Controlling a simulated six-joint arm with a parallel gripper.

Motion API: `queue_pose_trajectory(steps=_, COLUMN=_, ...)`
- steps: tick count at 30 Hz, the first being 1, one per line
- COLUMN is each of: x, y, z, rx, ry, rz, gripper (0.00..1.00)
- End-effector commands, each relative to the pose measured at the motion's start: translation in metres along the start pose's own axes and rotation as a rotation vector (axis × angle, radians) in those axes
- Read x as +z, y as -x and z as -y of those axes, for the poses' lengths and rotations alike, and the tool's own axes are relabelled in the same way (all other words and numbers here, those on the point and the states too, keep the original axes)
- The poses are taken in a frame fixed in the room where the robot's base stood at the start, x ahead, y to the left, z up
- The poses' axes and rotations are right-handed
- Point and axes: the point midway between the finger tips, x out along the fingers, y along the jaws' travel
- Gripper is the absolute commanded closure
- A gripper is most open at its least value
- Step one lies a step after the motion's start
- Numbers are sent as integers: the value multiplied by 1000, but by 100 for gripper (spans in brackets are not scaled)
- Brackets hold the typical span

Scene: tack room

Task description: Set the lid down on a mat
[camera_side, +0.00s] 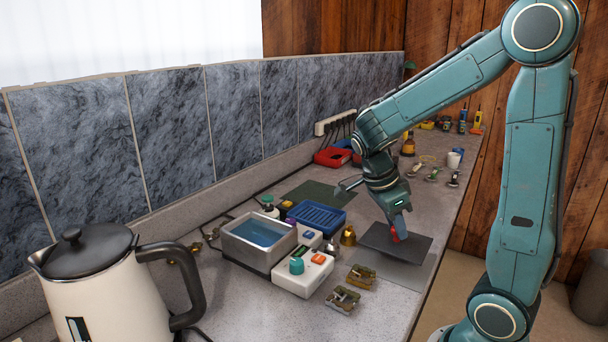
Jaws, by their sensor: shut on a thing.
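My gripper (398,235) points down at the right part of the counter and is shut on the lid. The lid (420,248) is a flat, dark grey square plate; its grip point is hidden by the fingers, where a bit of red shows. It is over a lighter grey mat (412,275) that shows along its front side. I cannot tell whether the lid touches this mat or hangs just above it. A dark green mat (318,192) lies farther back by the wall, left of my gripper.
Left of the lid stand a brass-coloured bottle (348,236), a white device with a green knob (305,275), a metal bath of blue liquid (258,255) and a blue tray (316,218). Small metal parts (343,299) lie in front. A kettle (95,285) stands at front left.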

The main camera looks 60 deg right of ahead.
Motion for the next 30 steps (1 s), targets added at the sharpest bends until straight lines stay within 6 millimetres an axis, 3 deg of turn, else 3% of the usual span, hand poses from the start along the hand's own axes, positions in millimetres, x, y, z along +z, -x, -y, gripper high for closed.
queue_pose_trajectory(steps=10, x=12, y=-32, z=-1, rx=4, ry=2, rz=0, gripper=98)
queue_pose_trajectory(steps=25, x=15, y=-38, z=0, rx=2, ry=0, rz=2, gripper=98)
queue_pose_trajectory(steps=26, x=15, y=-38, z=0, rx=2, ry=1, rz=2, gripper=70)
queue_pose_trajectory(steps=28, x=15, y=-38, z=0, rx=2, ry=1, rz=2, gripper=56)
queue_pose_trajectory(steps=30, x=15, y=-38, z=0, rx=2, ry=1, rz=2, gripper=52)
